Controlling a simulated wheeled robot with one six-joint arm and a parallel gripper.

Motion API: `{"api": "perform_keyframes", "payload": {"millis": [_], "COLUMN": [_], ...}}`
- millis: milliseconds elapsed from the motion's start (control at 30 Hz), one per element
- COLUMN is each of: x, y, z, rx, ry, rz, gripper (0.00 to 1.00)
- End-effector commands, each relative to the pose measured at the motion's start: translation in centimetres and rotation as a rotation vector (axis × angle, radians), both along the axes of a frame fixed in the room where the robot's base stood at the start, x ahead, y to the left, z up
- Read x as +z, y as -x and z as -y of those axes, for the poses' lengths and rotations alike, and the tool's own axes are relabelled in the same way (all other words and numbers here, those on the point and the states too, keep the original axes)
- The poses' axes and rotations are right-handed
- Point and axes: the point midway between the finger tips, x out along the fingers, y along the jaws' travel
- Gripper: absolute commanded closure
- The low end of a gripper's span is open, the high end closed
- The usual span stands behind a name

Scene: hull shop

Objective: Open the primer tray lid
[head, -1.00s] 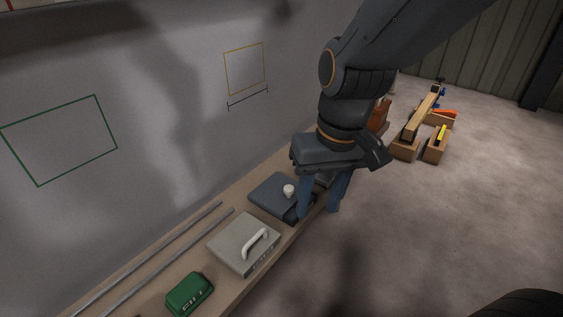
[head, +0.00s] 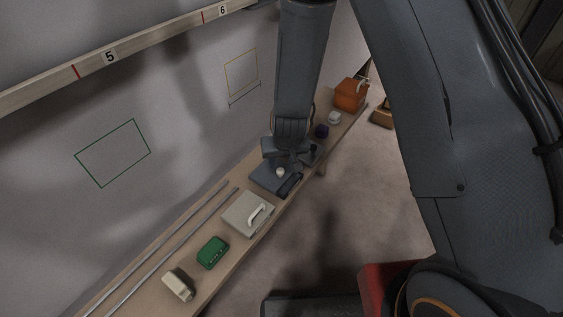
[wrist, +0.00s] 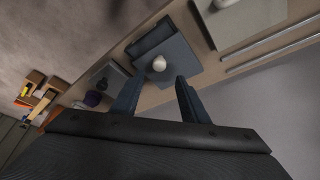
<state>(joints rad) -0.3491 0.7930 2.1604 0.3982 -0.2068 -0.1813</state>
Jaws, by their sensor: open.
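The primer tray is a dark blue-grey box on the wall bench, and its darker open-looking strip (wrist: 150,38) shows along one edge. A flat slate lid (wrist: 183,52) covers most of it, with a round off-white knob (wrist: 159,63) on top. In the head view the knob (head: 280,172) stands just in front of my gripper (head: 287,160), whose fingertips are hard to make out there. In the wrist view my gripper (wrist: 159,82) is open and empty, its two fingers apart, with the knob lined up just beyond the gap between the tips.
A pale grey box with a handle (head: 247,214), a green case (head: 212,252) and a cream object (head: 178,284) lie nearer on the bench. Two thin rods (head: 165,245) run along the wall. A purple item (head: 321,131) and an orange box (head: 350,95) are beyond.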

Motion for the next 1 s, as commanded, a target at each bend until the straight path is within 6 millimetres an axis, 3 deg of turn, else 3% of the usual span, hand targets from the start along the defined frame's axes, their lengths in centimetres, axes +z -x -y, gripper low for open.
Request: {"api": "perform_keyframes", "payload": {"millis": [167,700,1000], "x": [-0.9,-6.8,-7.4], "y": [-0.4,-2.7,-3.0], "z": [0.1,-0.3,-0.3], "rx": [-0.004,-0.002,-0.002], "ry": [0.005,0.004,0.004], "rz": [0.007,0.006,0.007], "gripper": [0.59,0.59,0.59]}}
